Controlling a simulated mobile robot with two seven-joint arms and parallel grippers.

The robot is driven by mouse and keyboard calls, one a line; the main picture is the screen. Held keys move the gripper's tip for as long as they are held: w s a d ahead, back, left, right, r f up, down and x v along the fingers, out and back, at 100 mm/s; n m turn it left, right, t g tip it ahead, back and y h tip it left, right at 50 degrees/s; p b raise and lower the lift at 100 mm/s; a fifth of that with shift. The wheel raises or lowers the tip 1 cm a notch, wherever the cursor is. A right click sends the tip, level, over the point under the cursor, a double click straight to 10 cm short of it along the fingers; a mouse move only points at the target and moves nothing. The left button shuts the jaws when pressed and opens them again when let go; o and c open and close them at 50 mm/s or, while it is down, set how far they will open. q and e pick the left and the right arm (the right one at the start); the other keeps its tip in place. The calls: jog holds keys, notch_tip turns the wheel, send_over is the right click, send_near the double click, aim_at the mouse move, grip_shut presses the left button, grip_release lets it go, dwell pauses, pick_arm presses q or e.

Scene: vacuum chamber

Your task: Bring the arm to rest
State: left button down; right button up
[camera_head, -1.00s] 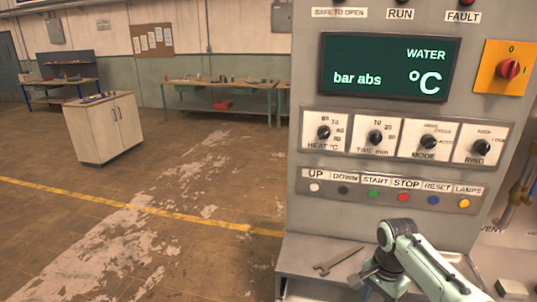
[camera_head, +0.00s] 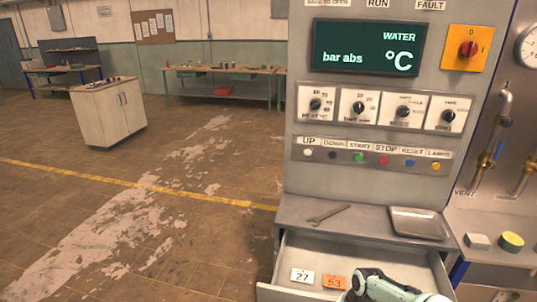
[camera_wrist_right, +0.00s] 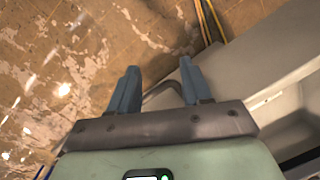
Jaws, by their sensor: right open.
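My right arm (camera_head: 385,288) shows at the bottom of the head view, in front of the open drawer (camera_head: 310,255) of the control cabinet. Its gripper is out of that view. In the right wrist view, the two blue-grey fingers of my right gripper (camera_wrist_right: 158,86) stand apart. A curved grey bar (camera_wrist_right: 165,88), perhaps the drawer handle, shows between and beyond them; I cannot tell whether they touch it. My left gripper is not in view.
In the drawer lie a white tag 27 (camera_head: 302,276) and an orange tag 53 (camera_head: 334,282). A wrench (camera_head: 328,214) and a metal tray (camera_head: 418,224) lie on the ledge above. Open floor (camera_head: 130,240) is on the left.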

jog(key=s+a+f+n+y, duration=0.1)
jog(key=s+a+f, duration=0.2)
jog(key=s+f, duration=0.4)
jog(key=s+a+f+n+y, duration=0.15)
jog(key=s+f, duration=0.35)
jog(key=f, duration=0.5)
jog(key=s+a+f+n, duration=0.1)
jog(key=s+a+f, duration=0.1)
jog(key=s, duration=0.7)
jog(key=s+a+f, duration=0.1)
jog(key=s+f, duration=0.4)
jog(key=s, duration=0.3)
jog(key=shift+s+a+f+n, duration=0.15)
jog(key=shift+s+a+n, duration=0.2)
jog(key=shift+s+a, duration=0.05)
